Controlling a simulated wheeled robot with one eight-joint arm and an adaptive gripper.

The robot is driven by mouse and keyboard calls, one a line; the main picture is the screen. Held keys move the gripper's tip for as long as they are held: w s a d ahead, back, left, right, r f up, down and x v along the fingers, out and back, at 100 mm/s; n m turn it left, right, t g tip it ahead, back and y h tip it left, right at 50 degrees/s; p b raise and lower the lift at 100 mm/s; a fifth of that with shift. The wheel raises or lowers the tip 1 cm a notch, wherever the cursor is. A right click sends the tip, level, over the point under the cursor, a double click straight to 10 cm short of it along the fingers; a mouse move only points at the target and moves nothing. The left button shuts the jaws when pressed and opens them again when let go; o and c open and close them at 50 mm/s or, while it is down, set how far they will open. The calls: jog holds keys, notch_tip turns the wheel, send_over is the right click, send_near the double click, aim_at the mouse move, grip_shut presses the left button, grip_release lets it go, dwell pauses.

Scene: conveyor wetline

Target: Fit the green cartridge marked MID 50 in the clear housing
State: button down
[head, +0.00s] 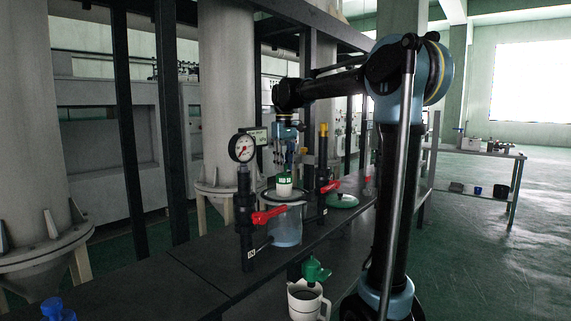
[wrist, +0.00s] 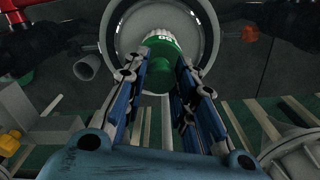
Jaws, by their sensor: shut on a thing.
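The cartridge (head: 284,186) has a white body and a green band; its label is too small to read in full. My gripper (head: 286,166) is shut on its green top and holds it upright over the clear housing (head: 287,224). In the wrist view the cartridge's green neck (wrist: 180,80) is between my fingers (wrist: 163,68). The housing's round rim (wrist: 113,30) surrounds the cartridge in that view. In the head view the cartridge's lower end is at about the rim; I cannot tell whether it is inside or just above it.
Red-handled valves (head: 268,215) stand left and right of the housing, one below a pressure gauge (head: 242,148). A green lid (head: 342,201) lies on the dark bench to the right. A white jug (head: 304,303) stands in front with a green piece (head: 315,270) above it.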

aim_at(284, 193)
jog(key=shift+f, duration=6.05)
jog(key=c, duration=1.2)
grip_release()
jog(key=shift+c, duration=0.2)
jog(key=shift+r, duration=0.1)
notch_tip(284, 193, up, 12)
jog(key=shift+f, duration=0.15)
